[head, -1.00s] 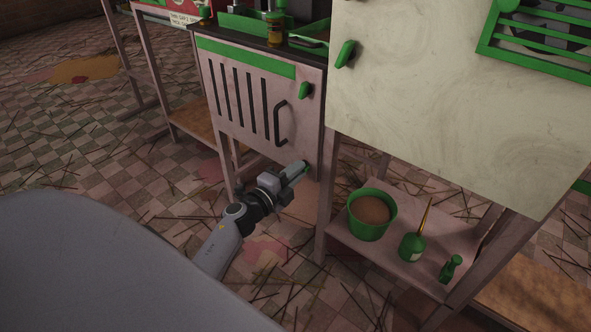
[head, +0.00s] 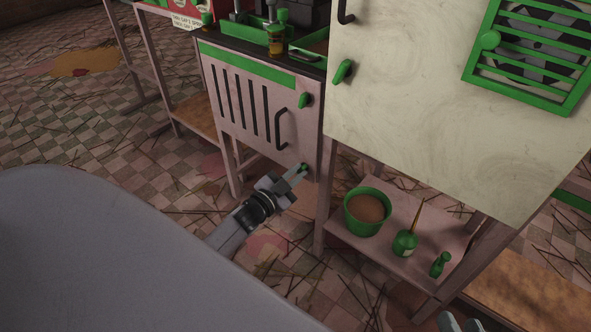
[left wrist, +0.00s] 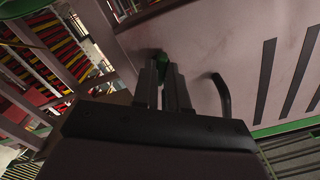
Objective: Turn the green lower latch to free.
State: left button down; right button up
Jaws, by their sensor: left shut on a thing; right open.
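The green lower latch (head: 304,167) is at the lower right of the pale, slotted cabinet door (head: 240,119), mostly hidden by my left gripper's fingers. My left gripper (head: 301,172) reaches up to it from below left and is shut on it. In the left wrist view, the green latch (left wrist: 162,60) shows between the two fingertips (left wrist: 164,73). How far the latch is turned is hard to tell. A green upper latch (head: 304,100) sits on the same door, beside its dark handle (head: 281,128). My right gripper (head: 461,323) is open and empty at the bottom edge, partly cut off.
A cream cabinet (head: 420,110) with a green latch (head: 342,72) and a green grille (head: 530,55) stands at right. Below it, a shelf (head: 370,245) holds a green pot (head: 367,212), a green bottle (head: 405,243) and a small green object (head: 440,264). Sticks litter the floor.

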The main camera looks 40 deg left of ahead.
pick_arm(q)
jog(key=shift+n+p, duration=0.5)
jog(key=shift+n, duration=1.1)
pick_arm(e)
jog(key=shift+d+r+h, duration=0.25)
jog(key=shift+d+h, duration=0.15)
jog(key=shift+d, duration=0.15)
jog(key=shift+s+f, duration=0.2)
jog(key=shift+f, duration=0.05)
pick_arm(q)
jog(key=c, duration=1.2)
grip_release()
jog(key=shift+w, duration=0.1)
jog(key=shift+o, duration=0.2)
pick_arm(e)
jog(key=shift+d, duration=0.1)
pick_arm(q)
jog(key=shift+s+p, duration=0.3)
jog(key=shift+s, duration=0.2)
jog(key=s+p, duration=0.2)
jog(key=s, duration=0.4)
jog(key=shift+a, duration=0.3)
pick_arm(e)
jog(key=shift+s+d+r+n+h, duration=0.2)
jog(key=shift+d+h, duration=0.15)
jog(key=shift+d, duration=0.2)
jog(key=shift+s+d+r+n+h, duration=0.1)
jog(key=shift+d+r+n+h, duration=0.1)
jog(key=shift+d+h, duration=0.25)
